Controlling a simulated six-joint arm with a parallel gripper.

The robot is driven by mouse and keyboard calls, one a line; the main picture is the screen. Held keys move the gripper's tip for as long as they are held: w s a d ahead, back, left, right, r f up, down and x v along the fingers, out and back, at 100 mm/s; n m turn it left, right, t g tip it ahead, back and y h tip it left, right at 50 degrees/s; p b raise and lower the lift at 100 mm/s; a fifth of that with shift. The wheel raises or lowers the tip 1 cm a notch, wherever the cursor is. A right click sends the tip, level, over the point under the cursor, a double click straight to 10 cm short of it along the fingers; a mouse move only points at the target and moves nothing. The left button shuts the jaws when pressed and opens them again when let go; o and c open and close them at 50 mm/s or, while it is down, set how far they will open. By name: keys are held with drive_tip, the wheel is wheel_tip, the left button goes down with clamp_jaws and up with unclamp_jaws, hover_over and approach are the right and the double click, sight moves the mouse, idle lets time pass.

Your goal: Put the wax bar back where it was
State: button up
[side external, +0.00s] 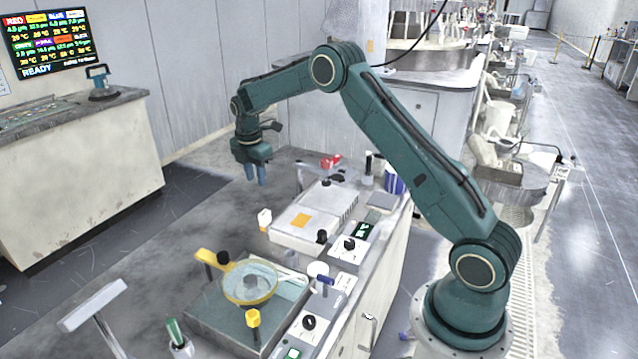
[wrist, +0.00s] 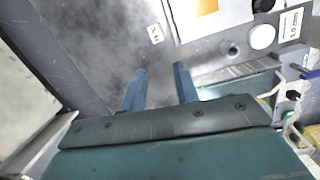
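My gripper (side external: 255,174) hangs above the grey bench top near its far left part, pointing down. In the wrist view its two blue fingers (wrist: 160,80) are apart, with only bare grey surface between them. A small white labelled block (side external: 264,220) stands on the bench in front of the gripper, left of a white machine. It also shows in the wrist view as a white block (wrist: 155,33) with dark marks, beyond the fingertips and not touched. I cannot tell for sure whether this block is the wax bar; no other clear bar shows.
The white machine (side external: 295,240) with an orange patch (side external: 301,221) stands right of the block. A polishing platen with a yellow ring (side external: 250,300) is nearer the camera. Red items (side external: 330,161) and a blue-white cup (side external: 394,180) stand at the back.

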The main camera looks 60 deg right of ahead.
drive_tip(key=s+a+r+m+t, duration=0.1)
drive_tip(key=s+a+r+m, duration=0.4)
drive_tip(key=s+r, duration=0.4)
drive_tip(key=s+a+r+m+t, duration=0.25)
drive_tip(key=s+a+r, duration=0.4)
drive_tip(key=r, duration=0.35)
drive_tip(key=s+a+m, duration=0.3)
drive_tip(key=s+m, duration=0.1)
drive_tip(key=s, duration=0.7)
drive_tip(key=s+a+m+t+y, duration=0.1)
drive_tip(key=s+a+m, duration=0.3)
drive_tip(key=s, duration=0.8)
drive_tip(key=shift+s+f+m, duration=0.15)
drive_tip(key=shift+f+m, duration=0.1)
drive_tip(key=shift+m, duration=0.2)
